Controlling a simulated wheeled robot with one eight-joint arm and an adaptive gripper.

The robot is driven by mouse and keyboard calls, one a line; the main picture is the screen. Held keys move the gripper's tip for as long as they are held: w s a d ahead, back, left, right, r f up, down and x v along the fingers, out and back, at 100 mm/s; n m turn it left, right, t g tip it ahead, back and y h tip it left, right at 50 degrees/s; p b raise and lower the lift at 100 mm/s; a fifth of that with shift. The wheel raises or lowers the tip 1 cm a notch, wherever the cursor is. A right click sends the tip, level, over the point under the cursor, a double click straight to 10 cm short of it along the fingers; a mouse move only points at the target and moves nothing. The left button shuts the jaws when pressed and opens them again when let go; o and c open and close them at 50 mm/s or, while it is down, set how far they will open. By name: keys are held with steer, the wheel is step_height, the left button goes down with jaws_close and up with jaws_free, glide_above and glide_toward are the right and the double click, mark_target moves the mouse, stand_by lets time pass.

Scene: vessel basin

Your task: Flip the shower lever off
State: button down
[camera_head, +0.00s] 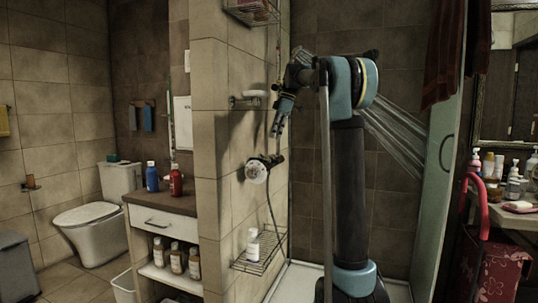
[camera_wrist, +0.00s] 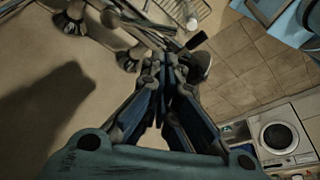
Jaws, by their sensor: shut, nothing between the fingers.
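The shower mixer (camera_head: 256,171) is on the tiled wall in the head view, with a pale round knob and a dark lever (camera_head: 277,160) sticking out to the right. Water streams (camera_head: 393,135) spray from the shower head down to the right. My gripper (camera_head: 278,128) points down above the mixer and its lever, apart from them in the picture. It is shut and empty; in the wrist view its fingertips (camera_wrist: 164,60) are together. A dark cylindrical piece (camera_wrist: 197,40) shows just beyond the fingertips there; I cannot tell surely whether it is the lever.
A hose hangs beside the mixer. A wire shelf (camera_head: 262,252) with a white bottle (camera_head: 253,244) is below. A glass panel (camera_head: 437,170) stands at right. A wooden cabinet (camera_head: 165,225) stands at left.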

steer(key=x, duration=0.9)
steer(key=shift+w, duration=0.3)
steer(key=shift+s+a+f, duration=0.1)
steer(key=shift+a+f, duration=0.05)
steer(key=shift+f, duration=0.05)
steer(key=shift+s, duration=0.25)
steer(key=shift+w+a+f, duration=0.15)
steer(key=shift+w+f, duration=0.1)
